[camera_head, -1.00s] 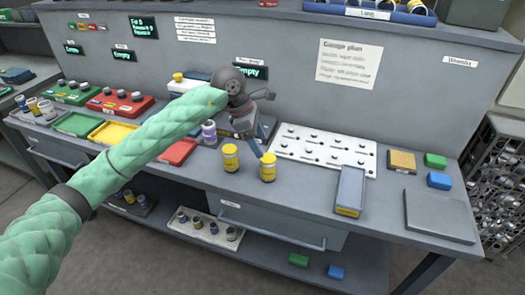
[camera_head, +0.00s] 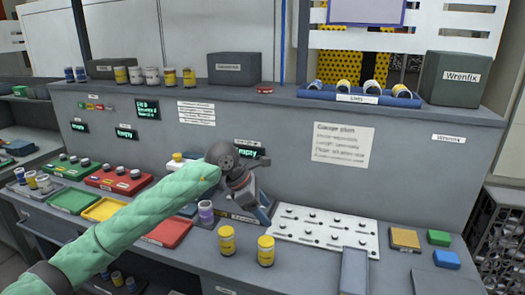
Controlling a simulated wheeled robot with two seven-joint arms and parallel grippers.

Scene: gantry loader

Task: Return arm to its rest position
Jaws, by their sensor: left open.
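My left arm, in a green sleeve, reaches in from the lower left over the workbench (camera_head: 310,262). Its left gripper (camera_head: 262,212) is above the bench near the middle, left of the white pegged board (camera_head: 335,232). The gripper is open, and I see nothing held in it. Its wrist partly hides the bench behind. Two yellow cans, a left one (camera_head: 226,241) and a right one (camera_head: 265,251), stand upright in front of the gripper, apart from it. My right gripper is not in view.
A purple-labelled can (camera_head: 206,213) stands left of the gripper. Red (camera_head: 168,232), yellow (camera_head: 105,208) and green (camera_head: 73,201) trays lie further left. A grey block (camera_head: 354,270), an orange pad (camera_head: 405,238) and small green (camera_head: 438,237) and blue (camera_head: 446,259) blocks are right. The upper shelf holds cans and boxes.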

